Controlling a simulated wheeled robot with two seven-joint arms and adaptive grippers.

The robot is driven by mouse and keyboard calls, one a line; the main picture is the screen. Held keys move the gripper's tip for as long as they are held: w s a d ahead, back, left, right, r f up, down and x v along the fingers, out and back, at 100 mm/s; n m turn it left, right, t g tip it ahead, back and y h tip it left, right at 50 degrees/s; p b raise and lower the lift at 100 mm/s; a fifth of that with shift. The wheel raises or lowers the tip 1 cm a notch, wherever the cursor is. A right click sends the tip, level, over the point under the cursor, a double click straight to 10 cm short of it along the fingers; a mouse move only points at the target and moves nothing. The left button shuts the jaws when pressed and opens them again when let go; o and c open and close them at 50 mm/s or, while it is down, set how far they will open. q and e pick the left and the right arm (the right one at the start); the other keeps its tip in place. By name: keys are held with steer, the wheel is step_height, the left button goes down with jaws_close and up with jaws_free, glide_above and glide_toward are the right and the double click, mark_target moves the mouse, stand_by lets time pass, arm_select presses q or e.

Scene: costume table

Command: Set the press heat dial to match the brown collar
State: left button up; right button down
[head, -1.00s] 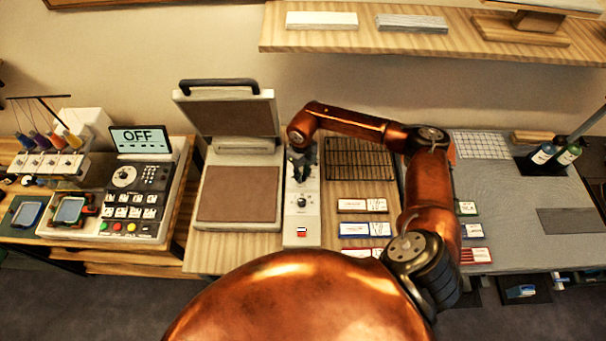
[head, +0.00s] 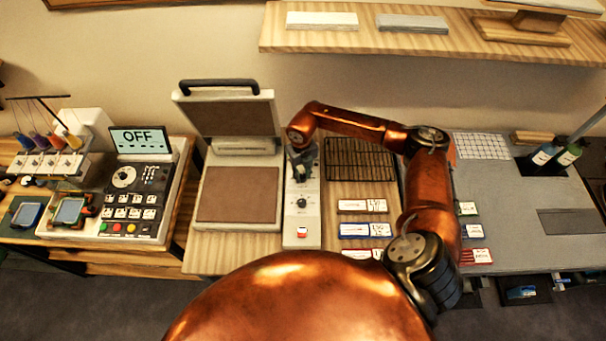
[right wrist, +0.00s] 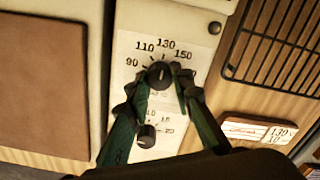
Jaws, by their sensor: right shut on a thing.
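The heat dial (right wrist: 160,75) is a dark round knob on the white press panel (right wrist: 135,50), under a printed scale that includes 90, 110, 130 and 150. Its pale mark points up, roughly toward 130. My right gripper (right wrist: 158,88) is shut on this dial, one green finger on each side. In the head view my right gripper (head: 302,170) reaches down onto the panel and hides the dial. A brown-edged card (head: 362,206) lies right of the panel; in the right wrist view this card (right wrist: 258,130) reads 130 and 10. My left gripper is not in view.
A second dial (right wrist: 147,135) sits below the heat dial, close to my fingers. The open heat press (head: 237,195) stands left of the panel. A black wire rack (head: 360,158) lies to the right. Blue-edged (head: 366,230) and red-edged cards lie in front of the brown one.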

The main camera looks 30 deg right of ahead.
mark_target(303, 176)
steer(key=shift+s, duration=0.1)
steer(key=c, duration=1.7)
jaws_free()
steer(key=shift+r, duration=0.1)
step_height(303, 176, up, 12)
steer(key=shift+a+f, duration=0.1)
